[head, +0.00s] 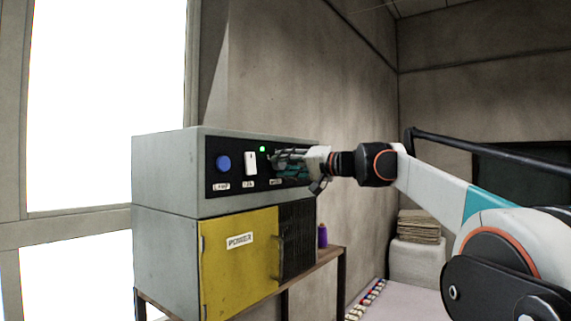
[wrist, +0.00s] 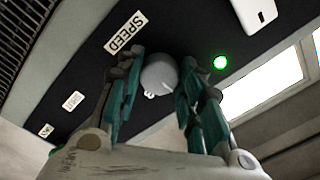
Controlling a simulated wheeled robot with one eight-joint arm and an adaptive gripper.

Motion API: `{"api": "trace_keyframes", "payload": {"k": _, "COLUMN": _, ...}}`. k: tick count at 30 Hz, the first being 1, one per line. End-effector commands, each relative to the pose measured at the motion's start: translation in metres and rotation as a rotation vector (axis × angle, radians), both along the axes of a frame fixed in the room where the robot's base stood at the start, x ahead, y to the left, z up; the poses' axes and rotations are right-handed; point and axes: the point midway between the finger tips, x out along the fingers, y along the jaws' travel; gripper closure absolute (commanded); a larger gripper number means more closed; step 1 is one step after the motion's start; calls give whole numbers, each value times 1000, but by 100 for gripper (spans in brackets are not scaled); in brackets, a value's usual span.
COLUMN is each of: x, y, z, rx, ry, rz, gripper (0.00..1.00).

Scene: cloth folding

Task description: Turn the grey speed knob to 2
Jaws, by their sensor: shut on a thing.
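The grey speed knob (wrist: 159,73) sits on the dark panel (wrist: 85,72) beside the SPEED label (wrist: 125,33). It is round, with a small white mark near its lower edge. My gripper (wrist: 160,80) has its teal and grey fingers on either side of the knob and is shut on it. In the head view my gripper (head: 278,162) reaches the right part of the control panel (head: 213,179) and hides the knob. No number for the knob's setting can be read.
A green light (head: 262,149), a white switch (head: 251,163) and a blue knob (head: 223,163) are left of my gripper. Below is a yellow door (head: 238,270) labelled POWER and a black vent (head: 298,235). A purple spool (head: 322,236) stands on the table (head: 315,265).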

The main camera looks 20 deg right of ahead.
Motion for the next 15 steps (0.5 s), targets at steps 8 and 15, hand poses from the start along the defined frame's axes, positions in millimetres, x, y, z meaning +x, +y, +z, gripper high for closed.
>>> {"api": "trace_keyframes", "payload": {"k": 8, "x": 0, "y": 0, "z": 2, "rx": 66, "ry": 45, "rz": -2, "gripper": 89}}
{"api": "trace_keyframes", "payload": {"k": 15, "x": 0, "y": -1, "z": 2, "rx": 78, "ry": 53, "rz": -3, "gripper": 89}}
